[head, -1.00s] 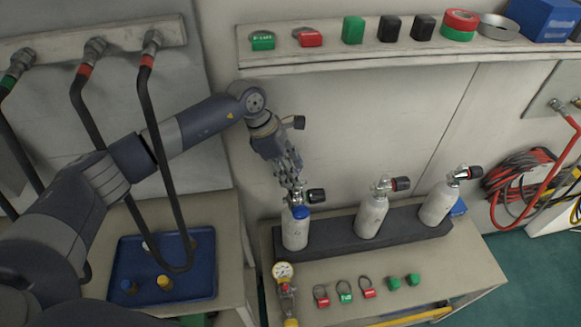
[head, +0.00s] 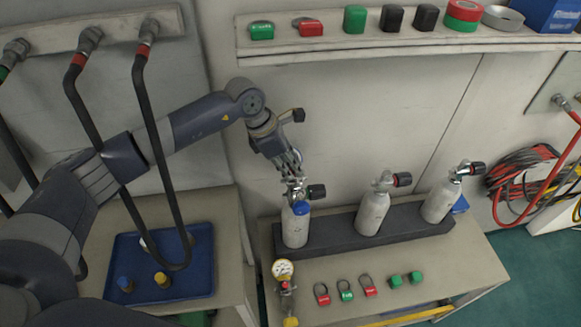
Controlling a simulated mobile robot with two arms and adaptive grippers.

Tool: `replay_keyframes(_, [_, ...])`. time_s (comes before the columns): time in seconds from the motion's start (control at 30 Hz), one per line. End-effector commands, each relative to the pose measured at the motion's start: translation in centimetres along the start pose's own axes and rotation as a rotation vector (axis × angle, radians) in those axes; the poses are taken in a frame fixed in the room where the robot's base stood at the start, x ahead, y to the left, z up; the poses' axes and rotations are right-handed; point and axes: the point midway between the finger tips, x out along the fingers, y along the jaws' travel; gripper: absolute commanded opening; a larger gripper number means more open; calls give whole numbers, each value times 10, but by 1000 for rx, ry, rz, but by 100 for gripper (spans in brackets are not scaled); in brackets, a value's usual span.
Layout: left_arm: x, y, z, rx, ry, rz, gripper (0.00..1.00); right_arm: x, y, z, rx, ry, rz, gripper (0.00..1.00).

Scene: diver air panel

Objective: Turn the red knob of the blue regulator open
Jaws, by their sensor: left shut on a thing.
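No red knob shows clearly here. Two more white cylinders, the middle one (head: 371,213) and the right one (head: 440,201), have black knobs with red bands. My right gripper is not in view.
A gauge assembly (head: 284,283) and several tags and green caps lie on the bench front. A blue tray (head: 195,274) with small caps is at left. Black hoses (head: 150,130) hang beside my left arm. A shelf (head: 380,50) with small items runs above the bench.

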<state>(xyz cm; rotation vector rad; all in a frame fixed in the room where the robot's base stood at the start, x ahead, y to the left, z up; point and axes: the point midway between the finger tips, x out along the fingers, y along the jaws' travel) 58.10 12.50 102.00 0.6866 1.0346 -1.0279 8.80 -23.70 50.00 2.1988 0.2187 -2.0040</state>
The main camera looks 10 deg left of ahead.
Motion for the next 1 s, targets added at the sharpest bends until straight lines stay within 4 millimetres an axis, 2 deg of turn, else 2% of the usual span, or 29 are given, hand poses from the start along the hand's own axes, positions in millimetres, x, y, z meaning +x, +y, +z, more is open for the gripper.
replay_keyframes(0.1, [2, -1, 0, -80, -3, 38, 0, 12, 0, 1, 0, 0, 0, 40])
replay_keyframes(0.5, [1, -2, 1, -319, -4, 135, 0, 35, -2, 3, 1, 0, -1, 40])
replay_keyframes(1.0, [-1, -3, 2, -396, -4, 166, 0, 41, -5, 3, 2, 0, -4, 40])
